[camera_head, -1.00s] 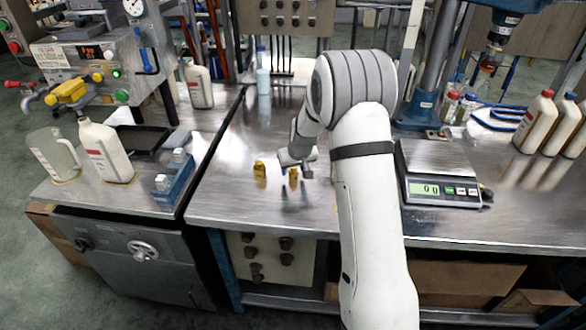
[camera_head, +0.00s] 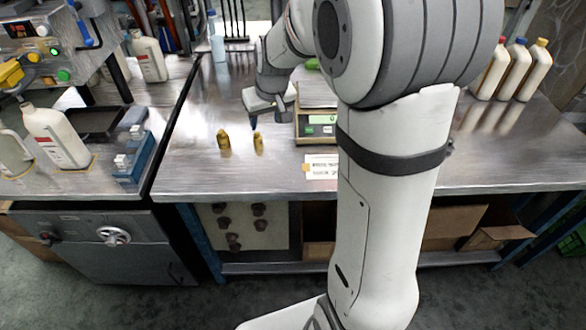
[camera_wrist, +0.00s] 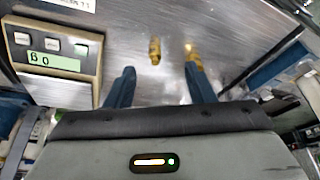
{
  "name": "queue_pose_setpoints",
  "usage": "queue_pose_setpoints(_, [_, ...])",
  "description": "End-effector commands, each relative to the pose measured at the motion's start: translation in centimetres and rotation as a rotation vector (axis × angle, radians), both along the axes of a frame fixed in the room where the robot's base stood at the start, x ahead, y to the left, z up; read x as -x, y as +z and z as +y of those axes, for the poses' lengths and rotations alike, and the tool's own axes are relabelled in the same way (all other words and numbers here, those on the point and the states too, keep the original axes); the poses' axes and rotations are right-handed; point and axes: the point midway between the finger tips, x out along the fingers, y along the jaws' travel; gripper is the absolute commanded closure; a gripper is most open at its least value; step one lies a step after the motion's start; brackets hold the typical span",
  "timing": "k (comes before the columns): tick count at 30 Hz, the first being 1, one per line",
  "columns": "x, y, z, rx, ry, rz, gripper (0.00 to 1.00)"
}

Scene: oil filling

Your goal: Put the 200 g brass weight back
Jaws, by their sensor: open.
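Two brass weights stand upright, side by side, on the metal bench. In the head view the left weight (camera_head: 223,139) and the right weight (camera_head: 258,142) are a short gap apart. I cannot tell from their faces which is the 200 g one. In the wrist view one weight (camera_wrist: 155,51) lies ahead between my blue fingers, and the other (camera_wrist: 192,56) lies ahead of the right finger. My gripper (camera_head: 254,124) is open and empty, just behind the right weight and apart from it. It also shows in the wrist view (camera_wrist: 160,88).
The scale (camera_head: 318,132) stands right of the weights, partly hidden by my arm; its pan looks empty. A paper label (camera_head: 321,165) lies before it. A blue rack (camera_head: 136,150) and a white jug (camera_head: 56,137) stand left.

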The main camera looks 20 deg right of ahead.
Motion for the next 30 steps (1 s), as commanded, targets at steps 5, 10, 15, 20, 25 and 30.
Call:
queue_pose_setpoints(5, [9.3,2.8,0.4,0.004,-0.036,0.040,0.51])
queue_pose_setpoints(10, [17.3,3.3,0.4,0.012,-0.076,0.080,0.51])
queue_pose_setpoints(15, [22.6,2.8,0.2,0.021,-0.107,0.108,0.51])
queue_pose_setpoints(20, [24.5,2.4,0.3,0.026,-0.120,0.120,0.51])
queue_pose_setpoints(25, [24.7,2.4,0.3,0.026,-0.121,0.122,0.51])
queue_pose_setpoints(30, [24.6,2.4,0.3,0.026,-0.121,0.121,0.51])
